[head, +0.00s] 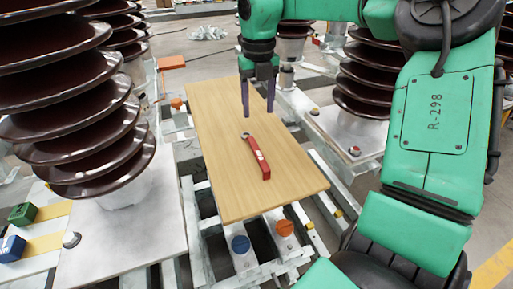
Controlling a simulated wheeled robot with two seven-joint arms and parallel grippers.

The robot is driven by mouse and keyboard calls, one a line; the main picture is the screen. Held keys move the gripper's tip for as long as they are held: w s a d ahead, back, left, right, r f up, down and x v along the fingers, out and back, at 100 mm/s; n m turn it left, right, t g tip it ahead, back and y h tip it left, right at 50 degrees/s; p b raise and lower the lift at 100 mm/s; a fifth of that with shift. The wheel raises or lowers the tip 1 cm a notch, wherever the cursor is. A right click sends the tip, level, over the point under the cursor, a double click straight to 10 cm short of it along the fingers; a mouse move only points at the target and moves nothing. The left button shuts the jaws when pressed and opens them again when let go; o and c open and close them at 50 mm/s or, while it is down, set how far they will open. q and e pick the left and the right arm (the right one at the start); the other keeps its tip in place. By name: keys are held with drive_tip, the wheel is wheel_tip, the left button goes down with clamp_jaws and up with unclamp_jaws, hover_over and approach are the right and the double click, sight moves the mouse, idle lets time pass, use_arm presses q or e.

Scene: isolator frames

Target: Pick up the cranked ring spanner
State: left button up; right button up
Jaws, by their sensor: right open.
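The cranked ring spanner (260,163) lies on a wooden board (218,130). It has a red handle with a white label and a dark ring end pointing toward the back of the board. My right gripper (258,112) is above the far part of the board, pointing down, with two dark fingers apart. It is open and empty, a little behind and above the ring end, not touching the spanner. My left gripper is not in view.
Large brown ribbed insulators (85,130) stand at the left, with another insulator (366,90) at the right. The board rests on a metal frame (196,215). Blue (240,244) and orange (284,228) knobs sit at its near edge. The board around the spanner is clear.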

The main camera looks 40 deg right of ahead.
sight(257, 150)
drive_tip(key=f, duration=0.8)
drive_tip(key=a+f, duration=0.1)
drive_tip(key=f, duration=0.3)
drive_tip(key=shift+s+f, duration=0.35)
drive_tip(key=shift+d+f, duration=0.1)
drive_tip(key=shift+f, duration=0.1)
clamp_jaws()
